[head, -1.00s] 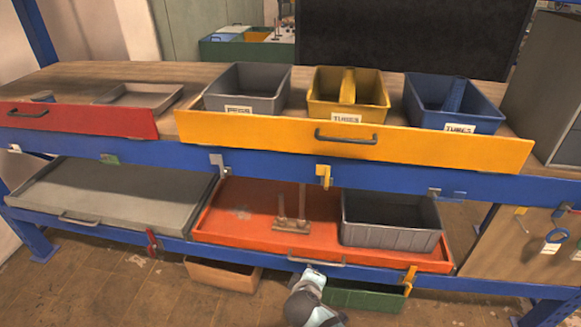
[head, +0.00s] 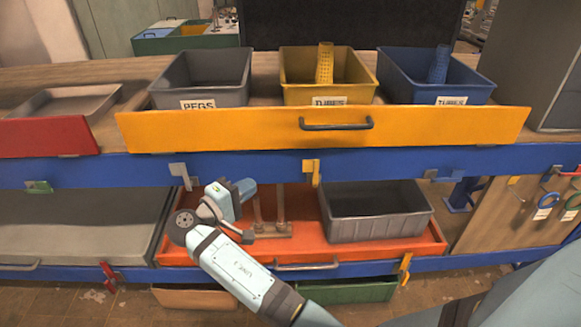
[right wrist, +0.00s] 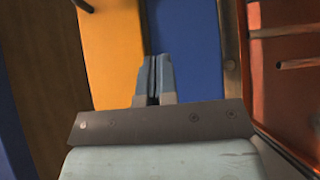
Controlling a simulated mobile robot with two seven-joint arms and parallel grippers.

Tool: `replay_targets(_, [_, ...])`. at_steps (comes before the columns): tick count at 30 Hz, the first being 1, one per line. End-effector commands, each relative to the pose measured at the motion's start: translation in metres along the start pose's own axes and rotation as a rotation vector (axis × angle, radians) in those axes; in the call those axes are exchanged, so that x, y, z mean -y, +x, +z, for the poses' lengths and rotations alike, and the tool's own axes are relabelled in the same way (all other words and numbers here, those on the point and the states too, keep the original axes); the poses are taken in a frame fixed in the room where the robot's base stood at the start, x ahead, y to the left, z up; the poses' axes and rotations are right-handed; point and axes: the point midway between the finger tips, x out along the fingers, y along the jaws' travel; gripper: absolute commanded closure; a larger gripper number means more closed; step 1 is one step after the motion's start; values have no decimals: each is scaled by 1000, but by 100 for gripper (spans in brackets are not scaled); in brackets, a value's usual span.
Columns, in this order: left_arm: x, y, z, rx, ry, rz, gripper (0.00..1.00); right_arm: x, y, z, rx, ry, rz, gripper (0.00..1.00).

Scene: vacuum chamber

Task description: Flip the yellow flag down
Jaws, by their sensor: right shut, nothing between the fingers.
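A small yellow flag (head: 311,171) is on the blue upper beam, below the yellow drawer's handle. A second yellow flag (head: 404,267) sits tilted on the lower beam, to the right. My right gripper (head: 246,188) is to the left of the upper yellow flag, in front of the upper beam's lower edge. It is shut and empty, with a gap between it and the flag. In the right wrist view its closed fingers (right wrist: 157,75) point along the blue beam. I cannot make out a yellow flag there. My left gripper is not in view.
The yellow drawer (head: 215,130) projects above the beam, holding several bins. Below, the orange tray (head: 180,245) holds a grey bin (head: 375,228) and a metal stand (head: 272,230). Other flags include a white one (head: 180,173) and a red one (head: 108,275).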

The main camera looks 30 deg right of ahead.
Motion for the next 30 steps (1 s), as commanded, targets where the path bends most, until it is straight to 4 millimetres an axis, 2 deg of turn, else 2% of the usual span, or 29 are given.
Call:
replay_targets(4, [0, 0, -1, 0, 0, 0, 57, 0, 4, 0, -1, 0, 0, 100])
replay_targets(8, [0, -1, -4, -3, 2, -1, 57, -1, 18, 0, -1, 0, 2, 100])
replay_targets(20, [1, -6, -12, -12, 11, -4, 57, -2, 101, 0, 0, 0, 2, 100])
replay_targets(24, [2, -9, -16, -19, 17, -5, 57, -1, 117, 16, -1, -1, 0, 100])
replay_targets(30, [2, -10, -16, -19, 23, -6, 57, 0, 127, 27, -3, 0, 0, 100])
